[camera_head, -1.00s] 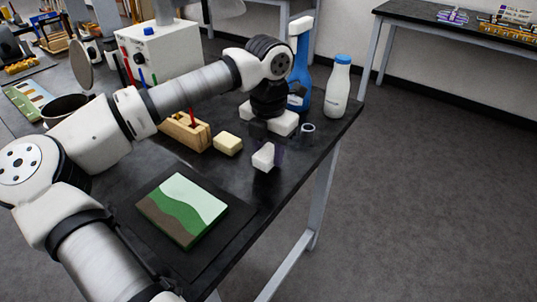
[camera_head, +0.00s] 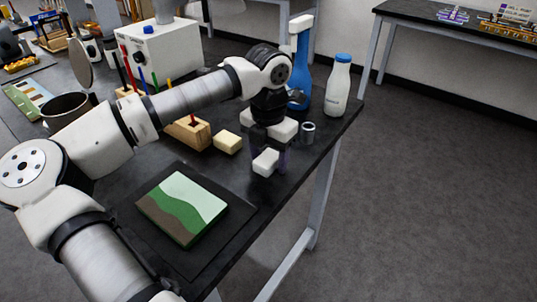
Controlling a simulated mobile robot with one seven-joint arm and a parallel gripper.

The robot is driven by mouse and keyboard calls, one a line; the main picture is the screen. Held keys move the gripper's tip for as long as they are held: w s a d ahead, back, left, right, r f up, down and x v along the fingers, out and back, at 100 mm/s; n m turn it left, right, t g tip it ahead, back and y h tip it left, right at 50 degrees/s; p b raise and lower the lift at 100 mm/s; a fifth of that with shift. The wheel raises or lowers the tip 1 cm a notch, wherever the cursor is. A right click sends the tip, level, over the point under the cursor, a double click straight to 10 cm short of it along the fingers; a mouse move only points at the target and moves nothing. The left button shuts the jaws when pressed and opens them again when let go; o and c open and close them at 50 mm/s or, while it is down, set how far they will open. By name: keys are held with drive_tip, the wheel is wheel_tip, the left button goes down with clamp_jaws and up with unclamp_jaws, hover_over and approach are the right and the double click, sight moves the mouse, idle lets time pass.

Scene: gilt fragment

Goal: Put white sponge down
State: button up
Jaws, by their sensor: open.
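The white sponge (camera_head: 265,162) is a small white block on the black table, near its right front edge. My gripper (camera_head: 268,146) points down right at the sponge, from behind and above it in the picture. Its dark fingers are open, and the sponge shows at their lower end. The fingers are partly hidden, so I cannot tell whether they touch the sponge.
A yellow sponge (camera_head: 228,142) lies to the left, by a wooden block (camera_head: 188,133). A painted panel (camera_head: 182,208) lies in front.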

sight(268, 157)
wheel_tip(268, 157, up, 12)
drive_tip(key=shift+r, duration=0.15)
idle(0.5)
